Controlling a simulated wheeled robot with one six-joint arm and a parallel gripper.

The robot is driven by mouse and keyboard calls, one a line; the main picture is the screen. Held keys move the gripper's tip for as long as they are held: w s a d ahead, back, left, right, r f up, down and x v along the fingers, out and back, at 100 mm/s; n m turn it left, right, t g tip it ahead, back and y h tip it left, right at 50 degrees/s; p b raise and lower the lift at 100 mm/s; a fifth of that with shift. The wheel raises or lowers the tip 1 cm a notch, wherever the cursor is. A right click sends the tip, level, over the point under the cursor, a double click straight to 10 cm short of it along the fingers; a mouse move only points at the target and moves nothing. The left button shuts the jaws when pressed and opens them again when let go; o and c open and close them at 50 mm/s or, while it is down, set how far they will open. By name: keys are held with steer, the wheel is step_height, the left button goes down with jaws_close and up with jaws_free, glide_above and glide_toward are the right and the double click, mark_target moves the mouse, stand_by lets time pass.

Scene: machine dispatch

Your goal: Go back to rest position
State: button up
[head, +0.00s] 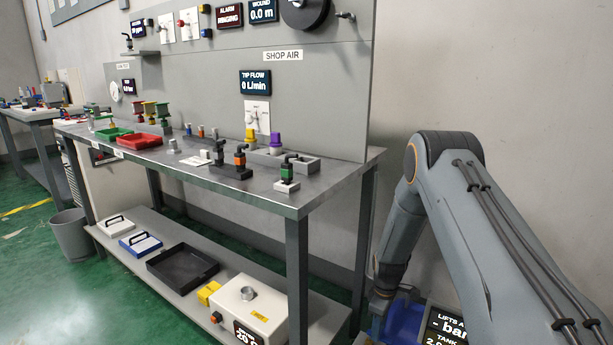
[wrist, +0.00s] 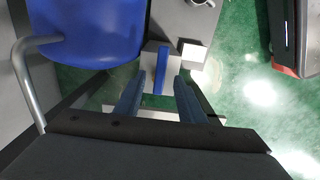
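My gripper (wrist: 155,92) shows in the wrist view with its two fingers apart and nothing held between them. A narrow blue upright piece (wrist: 161,70) on a pale block stands just beyond the fingertips, in line with the gap; I cannot tell how far off it is. A large blue rounded body (wrist: 85,30) is at upper left of that view. In the head view my arm reaches down on the right, beside a blue unit (head: 404,322) near the floor.
A grey workbench (head: 330,180) with small fittings and a red tray (head: 139,141) stands left of my arm. Its lower shelf holds a black tray (head: 182,268) and a white box (head: 254,302). A display (head: 447,328) is by my arm. Green floor is open at left.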

steer(key=s+a+r+m, duration=0.1)
steer(key=s+a+r, duration=0.2)
steer(key=r, duration=0.6)
steer(key=s+a+r+m, duration=0.2)
steer(key=s+a+r, duration=0.15)
steer(key=r, duration=0.55)
steer(key=s+a+r+m, duration=0.15)
steer(key=s+r, duration=0.25)
steer(key=r, duration=0.5)
steer(key=s+a+r+m, duration=0.2)
steer(key=s+r, duration=0.4)
steer(key=s, duration=0.6)
steer(key=s+a+r+m, duration=0.2)
steer(key=s+r, duration=0.5)
steer(key=s, duration=0.5)
steer(key=d+r+m+p, duration=0.2)
steer(key=d+r+p, duration=0.5)
steer(key=p, duration=0.7)
steer(key=shift+s+d+m+p, duration=0.25)
steer(key=shift+d+m+p, duration=0.15)
steer(key=shift+d, duration=0.25)
